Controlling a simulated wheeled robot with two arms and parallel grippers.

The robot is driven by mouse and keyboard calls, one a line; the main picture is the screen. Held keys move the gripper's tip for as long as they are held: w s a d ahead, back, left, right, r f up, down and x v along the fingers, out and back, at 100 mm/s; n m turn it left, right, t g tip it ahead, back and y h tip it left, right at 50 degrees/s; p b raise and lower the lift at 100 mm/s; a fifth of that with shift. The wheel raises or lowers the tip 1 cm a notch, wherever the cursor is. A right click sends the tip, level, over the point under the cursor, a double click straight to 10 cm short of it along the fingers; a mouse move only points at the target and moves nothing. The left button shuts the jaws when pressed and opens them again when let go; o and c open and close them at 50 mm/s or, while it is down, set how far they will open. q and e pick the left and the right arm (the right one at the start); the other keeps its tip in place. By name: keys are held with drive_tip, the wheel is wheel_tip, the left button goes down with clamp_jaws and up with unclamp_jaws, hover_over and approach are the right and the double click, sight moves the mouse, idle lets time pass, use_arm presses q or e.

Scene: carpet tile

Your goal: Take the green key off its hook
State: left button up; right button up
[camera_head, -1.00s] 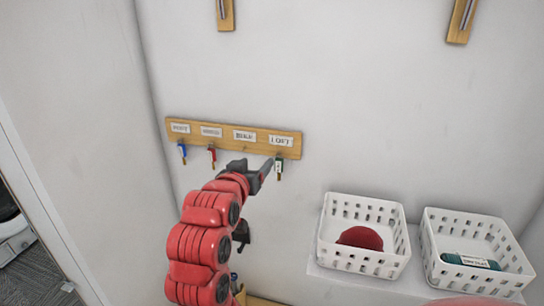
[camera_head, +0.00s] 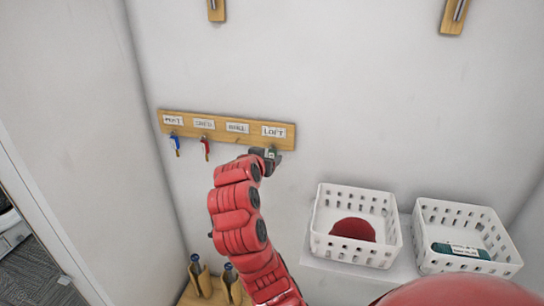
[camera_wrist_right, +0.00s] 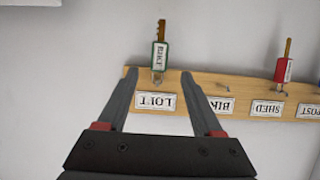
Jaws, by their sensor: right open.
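The green key hangs on the hook under the LOFT label of the wooden key board (camera_head: 155,124). In the right wrist view, which sees the board (camera_wrist_right: 188,90) upside down, the green key (camera_wrist_right: 160,52) has a tag that reads BIKE. My right gripper (camera_head: 272,156) is at the board's right end and hides most of the key in the head view. In the right wrist view, my right gripper (camera_wrist_right: 160,82) is open, with one finger on each side of the LOFT label. The key is between the finger lines, just beyond the tips, not gripped. My left gripper is out of view.
A blue key (camera_head: 176,143) and a red key (camera_head: 205,147) hang to the left; the BIKE hook is empty. Two white baskets (camera_head: 330,248) (camera_head: 432,262) stand on a shelf below right, holding a red item and a teal item. A wooden holder (camera_head: 205,285) is lower left.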

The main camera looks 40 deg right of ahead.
sight(271, 156)
drive_tip(key=shift+w+d+f+p, duration=0.1)
drive_tip(key=shift+w+d+p, duration=0.1)
drive_tip(key=shift+d+p, duration=0.15)
drive_tip(key=p+x, duration=0.3)
drive_tip(key=x, duration=0.1)
drive_tip(key=shift+f+p, duration=0.15)
drive_tip(key=shift+p, duration=0.25)
drive_tip(key=shift+w+d+f, duration=0.1)
drive_tip(key=shift+d+f, duration=0.05)
drive_tip(key=shift+f, duration=0.1)
drive_tip(key=shift+c, duration=1.4)
clamp_jaws()
